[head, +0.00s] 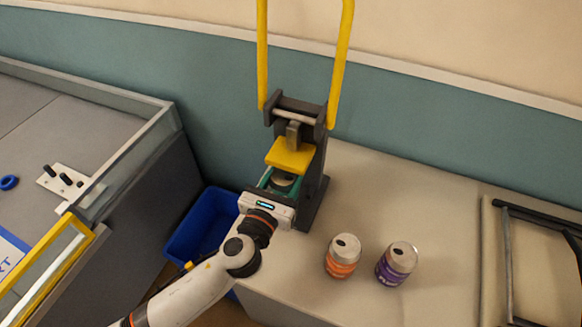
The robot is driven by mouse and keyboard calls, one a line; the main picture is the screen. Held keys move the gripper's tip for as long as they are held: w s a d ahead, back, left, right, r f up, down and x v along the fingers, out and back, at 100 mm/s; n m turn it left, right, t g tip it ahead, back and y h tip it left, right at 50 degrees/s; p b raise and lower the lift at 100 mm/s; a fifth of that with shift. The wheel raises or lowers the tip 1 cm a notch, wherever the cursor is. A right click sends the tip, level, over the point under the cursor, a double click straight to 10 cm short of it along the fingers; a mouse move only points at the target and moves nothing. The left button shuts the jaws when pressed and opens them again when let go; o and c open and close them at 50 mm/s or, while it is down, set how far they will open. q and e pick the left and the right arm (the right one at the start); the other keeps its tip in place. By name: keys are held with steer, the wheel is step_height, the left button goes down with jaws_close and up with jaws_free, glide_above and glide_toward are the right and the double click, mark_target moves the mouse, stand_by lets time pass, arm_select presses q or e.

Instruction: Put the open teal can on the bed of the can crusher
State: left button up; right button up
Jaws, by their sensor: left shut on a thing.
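The can crusher (314,175) stands at the back of the worktop. It has a dark upright frame, a tall yellow handle (340,50) pointing up, and a yellow press plate (290,155). My left gripper (277,185) is at the crusher's front, below the press plate, shut on the teal can (283,183). The can is upright, with its grey top showing between the fingers. My gripper body hides the can's lower part and the crusher bed, so I cannot tell whether the can touches the bed. My right gripper is not in view.
An orange can (342,257) and a purple can (396,264) stand on the worktop (400,200) right of my arm. A blue bin (202,228) is on the floor to the left. A dark frame (540,240) lies at the right. A walled table (90,120) is at far left.

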arm_select(q)
steer(key=shift+w+d, duration=0.15)
steer(key=shift+w, duration=0.25)
steer(key=w, duration=0.1)
steer(key=w+f, duration=0.1)
steer(key=w+d, duration=0.1)
steer(key=shift+d+f, duration=0.1)
steer(key=shift+f, duration=0.2)
steer(key=shift+f+b, duration=0.1)
steer(key=shift+b, duration=0.25)
steer(key=o, duration=1.3)
